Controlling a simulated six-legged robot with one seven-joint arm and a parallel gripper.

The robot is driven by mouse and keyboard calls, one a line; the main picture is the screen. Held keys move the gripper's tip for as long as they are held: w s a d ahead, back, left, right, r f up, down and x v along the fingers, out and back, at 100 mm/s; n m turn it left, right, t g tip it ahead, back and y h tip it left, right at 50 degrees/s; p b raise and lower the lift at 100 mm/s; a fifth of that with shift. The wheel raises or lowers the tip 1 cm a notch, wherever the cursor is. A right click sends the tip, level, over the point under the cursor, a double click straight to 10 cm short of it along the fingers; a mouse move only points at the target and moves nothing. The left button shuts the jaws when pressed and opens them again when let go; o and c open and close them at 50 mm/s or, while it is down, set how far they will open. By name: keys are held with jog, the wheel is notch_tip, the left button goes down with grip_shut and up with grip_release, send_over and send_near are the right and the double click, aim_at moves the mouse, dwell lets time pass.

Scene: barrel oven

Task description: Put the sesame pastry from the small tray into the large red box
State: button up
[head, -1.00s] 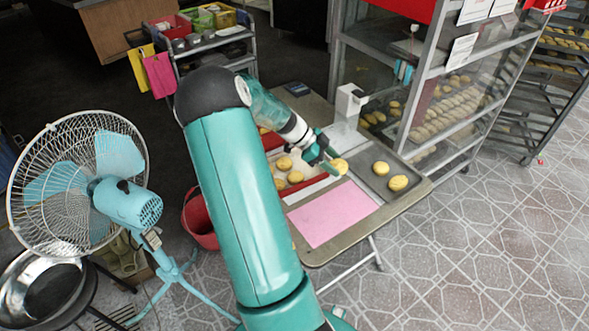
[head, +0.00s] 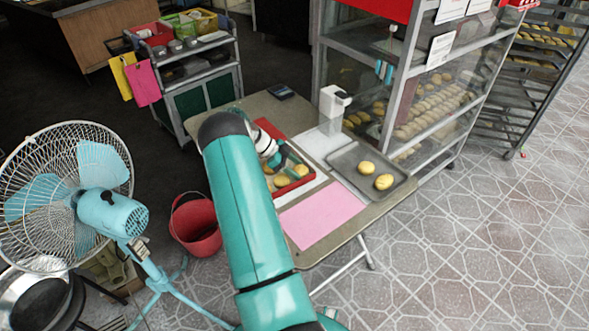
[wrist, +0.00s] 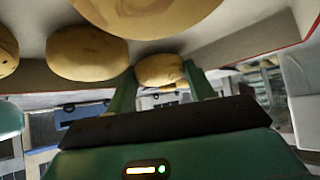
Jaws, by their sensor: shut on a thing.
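The large red box (head: 266,125) lies on the table with several round yellow pastries in it, partly hidden by my arm. My gripper (head: 287,158) is over the box's interior. In the wrist view my gripper (wrist: 162,85) is shut on a pastry (wrist: 160,69) between its two fingers. Other pastries (wrist: 88,53) lie close by on a pale surface. I cannot tell whether the held pastry touches the box floor, and no sesame is clear. The small grey tray (head: 343,158) stands right of the box with two pastries (head: 366,168) on it.
A pink sheet (head: 322,214) lies at the table's front. A white scale-like device (head: 332,105) stands behind, between box and tray. A glass cabinet (head: 410,100) borders the table at the right. A fan (head: 80,190) and red bucket (head: 195,225) stand left.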

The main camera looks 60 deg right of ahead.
jog(key=shift+f, duration=0.35)
jog(key=shift+f, duration=0.1)
jog(key=o, duration=0.7)
